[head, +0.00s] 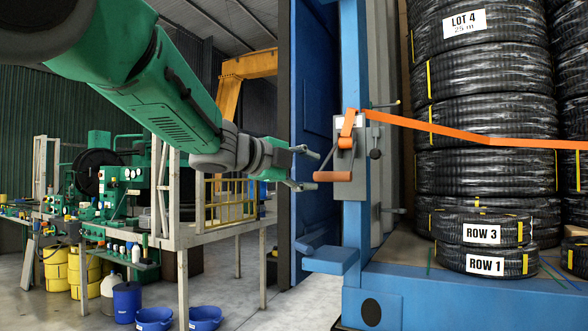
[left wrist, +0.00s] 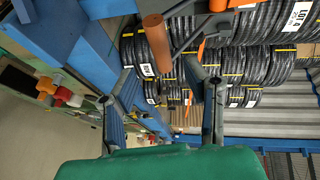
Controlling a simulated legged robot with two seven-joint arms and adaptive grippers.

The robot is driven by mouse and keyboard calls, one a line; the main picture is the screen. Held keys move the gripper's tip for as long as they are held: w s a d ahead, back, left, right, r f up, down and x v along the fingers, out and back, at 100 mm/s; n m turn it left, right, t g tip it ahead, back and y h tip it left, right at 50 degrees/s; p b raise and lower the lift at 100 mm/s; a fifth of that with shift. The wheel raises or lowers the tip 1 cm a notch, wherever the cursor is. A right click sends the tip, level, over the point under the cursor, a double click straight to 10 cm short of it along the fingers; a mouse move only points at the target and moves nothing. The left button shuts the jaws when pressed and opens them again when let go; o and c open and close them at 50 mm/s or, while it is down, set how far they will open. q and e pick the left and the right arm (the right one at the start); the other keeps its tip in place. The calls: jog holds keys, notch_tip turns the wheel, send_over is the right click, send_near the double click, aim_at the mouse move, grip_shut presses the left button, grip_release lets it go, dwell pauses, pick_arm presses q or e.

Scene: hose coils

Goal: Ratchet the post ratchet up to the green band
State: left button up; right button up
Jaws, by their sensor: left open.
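The post ratchet (head: 346,150) is a grey plate on the blue post, with an orange strap wound at its top. Its lever ends in a brown-orange grip (head: 333,176) low on the plate's left side; the grip also shows in the left wrist view (left wrist: 157,40), beyond the fingers. My left gripper (head: 306,168) is open and empty, just left of the ratchet lever, its fingers pointing at it. It also shows in the left wrist view (left wrist: 168,88) with its fingers apart. I cannot make out a green band on the ratchet. My right gripper is not in view.
The orange strap (head: 470,134) runs right across stacked black hose coils (head: 484,115) on a blue bed (head: 470,305). A blue step (head: 330,260) juts out below the post. Green machinery (head: 120,185), a metal-framed stand and blue tubs (head: 205,318) stand at left.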

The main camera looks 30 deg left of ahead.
pick_arm(q)
jog(key=v, duration=0.5)
jog(key=shift+a, duration=0.1)
jog(key=shift+s, duration=0.1)
dwell(0.3)
